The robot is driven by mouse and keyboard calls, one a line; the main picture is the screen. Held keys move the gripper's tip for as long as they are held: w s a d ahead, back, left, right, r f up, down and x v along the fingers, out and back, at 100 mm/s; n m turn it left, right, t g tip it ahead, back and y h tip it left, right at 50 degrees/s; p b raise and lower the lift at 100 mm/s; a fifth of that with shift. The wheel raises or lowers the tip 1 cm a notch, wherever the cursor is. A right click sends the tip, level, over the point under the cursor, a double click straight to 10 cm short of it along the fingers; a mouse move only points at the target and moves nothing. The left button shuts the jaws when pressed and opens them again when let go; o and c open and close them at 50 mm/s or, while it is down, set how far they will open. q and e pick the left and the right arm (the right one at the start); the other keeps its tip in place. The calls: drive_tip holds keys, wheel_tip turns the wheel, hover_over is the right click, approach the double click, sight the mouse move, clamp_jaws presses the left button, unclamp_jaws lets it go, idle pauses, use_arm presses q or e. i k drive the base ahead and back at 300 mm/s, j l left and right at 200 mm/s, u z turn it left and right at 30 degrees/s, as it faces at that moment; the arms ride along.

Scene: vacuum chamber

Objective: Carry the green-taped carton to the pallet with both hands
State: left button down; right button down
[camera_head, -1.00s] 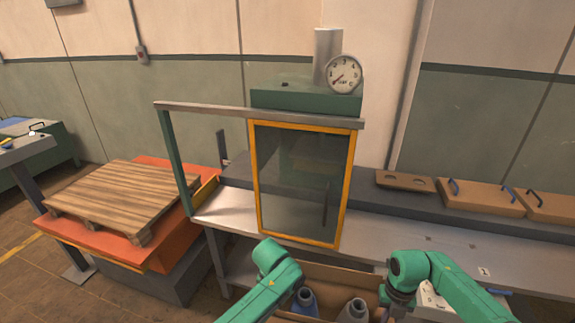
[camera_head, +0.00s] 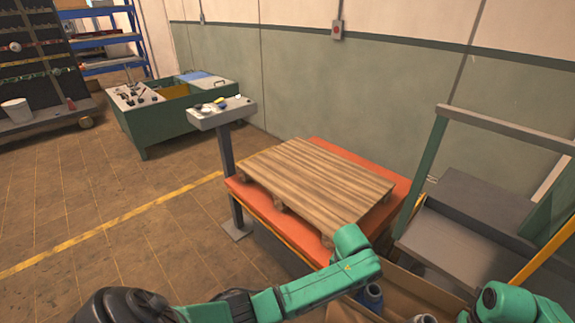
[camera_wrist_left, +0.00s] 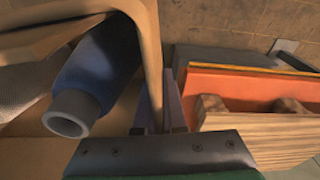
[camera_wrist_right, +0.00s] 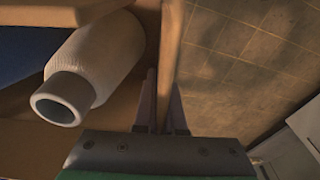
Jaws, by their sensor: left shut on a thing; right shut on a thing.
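The open brown carton (camera_head: 405,298) is at the bottom right of the head view, between my two green arms. A blue bottle (camera_head: 370,296) and a grey-white bottle (camera_wrist_right: 95,65) are inside it. No green tape shows on the visible parts. My left gripper (camera_wrist_left: 160,115) is shut on one carton wall (camera_wrist_left: 150,45). My right gripper (camera_wrist_right: 163,110) is shut on another wall (camera_wrist_right: 172,40). The wooden pallet (camera_head: 315,182) lies on an orange platform (camera_head: 240,190), beyond and left of the carton. The pallet also shows at the right of the left wrist view (camera_wrist_left: 260,140).
A grey control post (camera_head: 225,150) stands left of the pallet, with a green cabinet (camera_head: 165,125) behind it. A green-framed bench (camera_head: 470,190) is right of the pallet. The pallet top is bare. Open floor (camera_head: 100,220) lies to the left.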

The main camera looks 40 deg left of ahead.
sight(311, 174)
drive_tip(key=j, duration=0.55)
drive_tip(key=i+j+u, duration=0.1)
drive_tip(key=j, duration=1)
drive_tip(key=i+j+u, duration=0.1)
drive_tip(key=j, duration=0.45)
